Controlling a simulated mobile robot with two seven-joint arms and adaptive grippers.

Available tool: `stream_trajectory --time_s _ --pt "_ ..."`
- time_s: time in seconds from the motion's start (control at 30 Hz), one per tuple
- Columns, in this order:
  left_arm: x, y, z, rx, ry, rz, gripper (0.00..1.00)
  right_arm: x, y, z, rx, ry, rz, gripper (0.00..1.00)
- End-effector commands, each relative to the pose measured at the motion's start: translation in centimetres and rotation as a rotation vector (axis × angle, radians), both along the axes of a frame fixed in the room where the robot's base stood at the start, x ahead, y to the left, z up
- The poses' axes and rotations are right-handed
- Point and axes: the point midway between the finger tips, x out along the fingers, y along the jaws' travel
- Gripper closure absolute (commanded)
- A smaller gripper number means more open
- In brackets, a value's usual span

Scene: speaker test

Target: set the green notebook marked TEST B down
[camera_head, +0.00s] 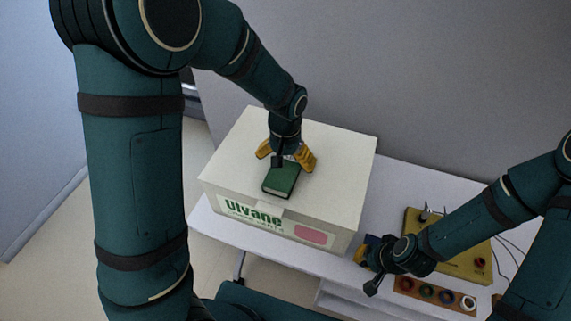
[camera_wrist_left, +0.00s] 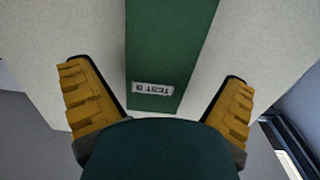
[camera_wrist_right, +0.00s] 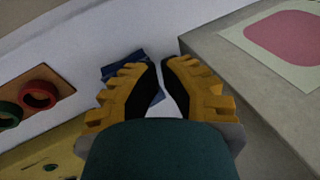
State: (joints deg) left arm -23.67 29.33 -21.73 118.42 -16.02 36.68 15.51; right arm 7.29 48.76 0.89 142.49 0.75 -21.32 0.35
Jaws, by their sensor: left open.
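The green notebook (camera_head: 281,181) lies flat on top of a large white box (camera_head: 339,164). In the left wrist view the notebook (camera_wrist_left: 172,45) carries a white label reading TEST B, which appears upside down. My left gripper (camera_head: 286,156) is open over the notebook's far end. Its yellow fingers stand wide apart, one on each side of the notebook, with clear gaps between them and its edges. My right gripper (camera_wrist_right: 161,66) is low beside the box, its fingers close together with a narrow gap between them.
A blue item (camera_wrist_right: 126,64) lies beyond my right gripper's fingers, partly hidden. A yellow panel (camera_head: 462,262) with wires and a brown strip with several coloured rings (camera_head: 427,291) are on the white table (camera_head: 400,180) to the right. The box top around the notebook is clear.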

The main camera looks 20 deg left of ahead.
Motion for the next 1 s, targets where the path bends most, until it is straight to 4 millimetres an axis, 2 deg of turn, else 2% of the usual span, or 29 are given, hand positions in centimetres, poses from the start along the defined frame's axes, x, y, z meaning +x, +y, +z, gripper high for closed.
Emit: stream_trajectory --time_s 0.03,0.2,0.4,0.6,1.0 --pt "0.1 -0.1 1.4 -0.002 -0.006 -0.001 0.0 0.1 0.0 0.3 0.0 -0.002 -0.002 1.0" --pt "0.1 0.0 5.0 -0.002 -0.005 0.0 0.0 0.3 0.0 0.9 -0.002 -0.006 -0.004 1.0" --pt "0.1 0.0 8.2 -0.001 -0.003 0.001 0.0 0.4 -0.1 1.3 -0.002 -0.009 -0.007 1.0" --pt "0.0 0.0 9.5 0.0 0.0 0.001 0.0 0.4 -0.1 1.5 -0.002 -0.01 -0.008 1.0" --pt "0.0 0.0 9.6 0.0 0.0 0.0 0.0 0.4 -0.1 1.5 -0.002 -0.01 -0.008 1.0"
